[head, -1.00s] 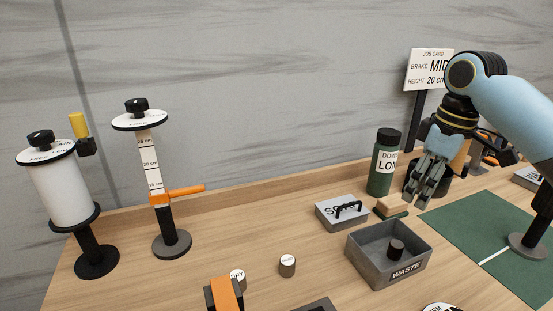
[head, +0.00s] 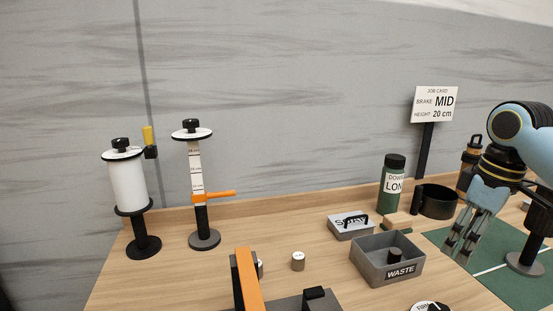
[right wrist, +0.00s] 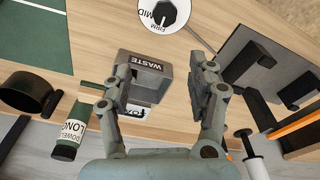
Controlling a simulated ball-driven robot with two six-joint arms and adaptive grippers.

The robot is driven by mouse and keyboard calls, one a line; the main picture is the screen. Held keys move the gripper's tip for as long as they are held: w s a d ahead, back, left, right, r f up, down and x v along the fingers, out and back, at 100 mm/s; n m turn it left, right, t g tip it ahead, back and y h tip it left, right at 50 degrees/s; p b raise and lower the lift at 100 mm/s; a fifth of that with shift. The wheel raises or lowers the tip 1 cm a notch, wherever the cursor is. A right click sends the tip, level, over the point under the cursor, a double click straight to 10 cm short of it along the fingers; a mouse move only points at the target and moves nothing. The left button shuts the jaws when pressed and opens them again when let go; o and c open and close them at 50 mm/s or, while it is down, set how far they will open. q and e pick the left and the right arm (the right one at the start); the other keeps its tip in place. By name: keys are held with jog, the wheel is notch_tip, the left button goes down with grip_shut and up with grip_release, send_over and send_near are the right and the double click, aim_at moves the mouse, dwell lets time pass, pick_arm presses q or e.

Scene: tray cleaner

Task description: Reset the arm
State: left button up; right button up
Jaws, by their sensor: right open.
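My right gripper (head: 466,240) hangs over the green mat at the right of the head view, just right of the waste box. In the right wrist view its two fingers (right wrist: 170,85) are spread wide with nothing between them. The grey waste box (head: 362,268) shows beyond and between the fingers in the right wrist view (right wrist: 146,68), with a dark round piece (head: 395,255) in it. My left gripper does not show in either view.
A job card (head: 435,104) reads MID and 20 cm. A white roll stand (head: 128,186) and a measuring post (head: 196,180) stand left. The green mat (head: 515,290) has bare room.

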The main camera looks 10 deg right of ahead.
jog(key=s+a+f+m+t, duration=0.1)
jog(key=s+a+f, duration=0.7)
jog(key=s+a, duration=0.15)
jog(key=s+a+r+m+t+h, duration=0.1)
jog(key=s+a+m, duration=0.25)
jog(key=s, duration=0.85)
notch_tip(320, 180, down, 28)
jog(key=s+d+g+b, duration=0.1)
jog(key=s+d+b, duration=0.1)
jog(key=b, duration=0.2)
pick_arm(q)
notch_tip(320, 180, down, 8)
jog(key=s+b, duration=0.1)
jog(key=b, duration=0.3)
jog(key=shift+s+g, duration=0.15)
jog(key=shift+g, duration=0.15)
pick_arm(e)
jog(key=s+d+f+g, duration=0.1)
jog(key=s+f, duration=1.8)
jog(key=f, duration=0.2)
jog(key=shift+f, duration=0.4)
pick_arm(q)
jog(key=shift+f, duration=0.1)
pick_arm(e)
jog(key=shift+m, duration=0.25)
